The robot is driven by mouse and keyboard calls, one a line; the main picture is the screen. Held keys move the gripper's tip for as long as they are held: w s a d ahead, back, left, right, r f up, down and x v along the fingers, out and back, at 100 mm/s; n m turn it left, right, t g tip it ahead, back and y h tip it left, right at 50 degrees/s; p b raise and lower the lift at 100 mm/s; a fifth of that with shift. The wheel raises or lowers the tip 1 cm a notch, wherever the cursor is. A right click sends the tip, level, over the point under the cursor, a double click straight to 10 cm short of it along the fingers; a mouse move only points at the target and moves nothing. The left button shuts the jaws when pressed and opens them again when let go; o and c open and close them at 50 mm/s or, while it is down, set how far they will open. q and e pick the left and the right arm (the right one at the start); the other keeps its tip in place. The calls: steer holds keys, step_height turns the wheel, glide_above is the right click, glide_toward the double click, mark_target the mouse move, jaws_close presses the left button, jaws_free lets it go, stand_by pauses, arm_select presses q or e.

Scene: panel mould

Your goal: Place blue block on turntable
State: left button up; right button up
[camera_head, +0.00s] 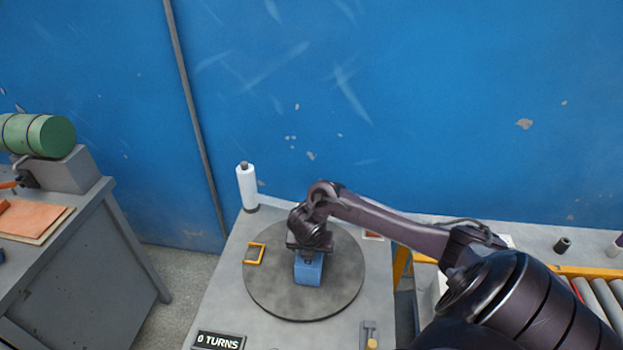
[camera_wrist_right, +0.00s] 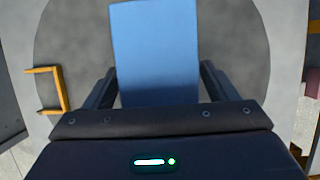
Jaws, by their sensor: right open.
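The blue block (camera_head: 308,273) is over the grey round turntable (camera_head: 262,290), near its middle in the head view. In the right wrist view the blue block (camera_wrist_right: 155,50) stands between the spread fingers, with the turntable (camera_wrist_right: 75,50) behind it. My right gripper (camera_head: 309,257) is right above the block; in the wrist view its two fingers (camera_wrist_right: 155,88) are apart, with a gap on each side of the block. The block appears to rest on the turntable. The fingertips are partly hidden in the head view. My left gripper is not in view.
A yellow bracket (camera_head: 254,254) sits at the turntable's left edge. A white bottle (camera_head: 247,187) stands behind it. A sign reading "0 TURNS" (camera_head: 218,341) is at the table's front left. A grey bench (camera_head: 85,260) is at left, rollers (camera_head: 600,299) at right.

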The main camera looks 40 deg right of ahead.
steer(key=shift+r, duration=0.25)
steer(key=p+v, duration=0.1)
steer(key=v, duration=0.3)
steer(key=shift+w+r+p, duration=0.1)
steer(key=shift+r+p, duration=0.15)
steer(key=shift+p, duration=0.1)
steer(key=p+v, duration=0.5)
steer(key=v, duration=0.1)
steer(key=shift+a+r, duration=0.1)
steer(key=shift+s+a+r+p, duration=0.25)
steer(key=shift+s+r+p, duration=0.1)
steer(key=shift+r+p, duration=0.1)
steer(key=shift+f, duration=0.1)
